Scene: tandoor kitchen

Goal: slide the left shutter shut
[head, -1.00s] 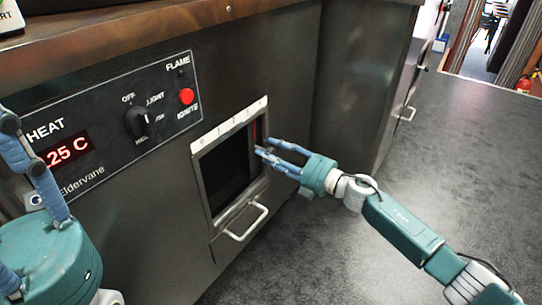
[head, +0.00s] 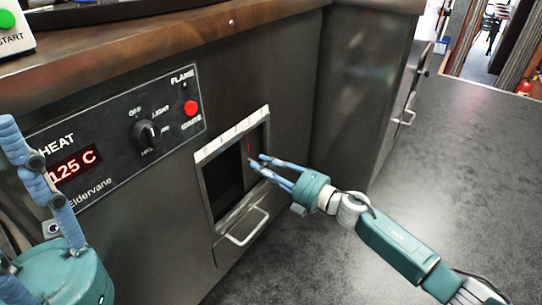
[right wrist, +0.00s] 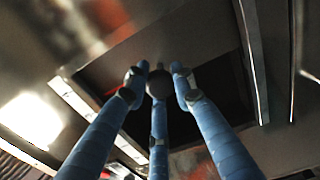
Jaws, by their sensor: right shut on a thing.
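The framed opening (head: 201,187) is in the dark steel front, with a tick-marked strip along its top. A grey shutter panel (head: 256,143) with a red line covers its right part; the left part is open and dark. My right gripper (head: 257,162) is at the panel, its fingers closed around a small round dark knob (right wrist: 159,84) in the right wrist view. In the head view the fingers hide the knob. No second shutter is in view. My left gripper (head: 30,180) is at the left edge, away from the opening and partly cut off; its grip is unclear.
A pull handle (head: 243,227) sticks out just below the opening. A control panel (head: 115,150) with a knob, red button and "125 C" display is to the left. A wooden counter edge (head: 170,30) runs above. The grey floor (head: 450,190) at right is clear.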

